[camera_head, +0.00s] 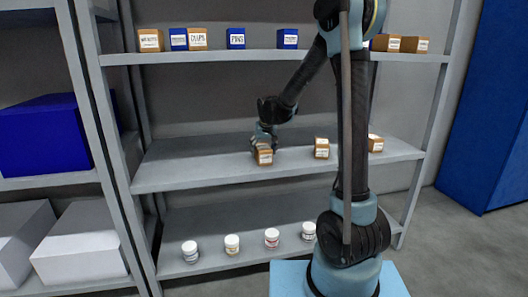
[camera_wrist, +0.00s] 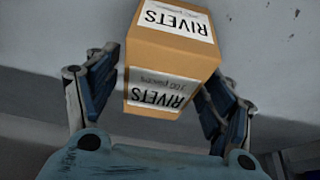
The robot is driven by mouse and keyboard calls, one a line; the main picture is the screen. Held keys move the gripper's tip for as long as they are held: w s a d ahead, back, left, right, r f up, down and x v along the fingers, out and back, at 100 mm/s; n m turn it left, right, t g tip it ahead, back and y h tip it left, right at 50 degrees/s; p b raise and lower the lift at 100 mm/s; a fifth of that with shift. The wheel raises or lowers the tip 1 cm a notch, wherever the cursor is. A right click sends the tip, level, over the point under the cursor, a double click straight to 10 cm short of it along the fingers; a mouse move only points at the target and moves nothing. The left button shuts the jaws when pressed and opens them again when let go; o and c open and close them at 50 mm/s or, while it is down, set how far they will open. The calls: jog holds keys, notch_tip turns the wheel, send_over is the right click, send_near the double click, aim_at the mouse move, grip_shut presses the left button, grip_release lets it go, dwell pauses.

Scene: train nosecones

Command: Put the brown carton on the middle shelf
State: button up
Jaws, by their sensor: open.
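A small brown carton (camera_head: 264,157) with a white label stands on the middle shelf (camera_head: 200,175), near its front edge. In the wrist view the carton (camera_wrist: 172,55) is upside down in the picture, reads RIVETS, and sits between my gripper's fingers. My gripper (camera_head: 263,143) is at the carton from behind and above in the head view. In the wrist view my gripper (camera_wrist: 160,100) is open, with a finger on each side; whether either finger touches the carton is hard to tell.
Two more brown cartons, one in the middle (camera_head: 321,148) and one at the right (camera_head: 375,143), stand on the same shelf. Several blue and brown boxes (camera_head: 236,38) line the top shelf. Several white jars (camera_head: 232,244) stand on the bottom shelf. The middle shelf's left part is clear.

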jog(key=shift+r, duration=0.1)
jog(key=v, duration=1.2)
jog(key=s+d, duration=0.8)
jog(key=d, duration=0.1)
jog(key=s+d+f+m, duration=0.1)
jog(key=s+d+f, duration=0.3)
jog(key=s, duration=0.5)
jog(key=s+d+f+m+g, duration=0.1)
jog(key=s+d+f, duration=0.4)
jog(key=s, duration=0.5)
jog(key=s+d+f+m+g+h, duration=0.1)
jog(key=s+d+f, duration=0.3)
jog(key=s, duration=0.5)
jog(key=shift+s+d+f, duration=0.2)
jog(key=shift+d+f, duration=0.05)
jog(key=shift+d, duration=0.35)
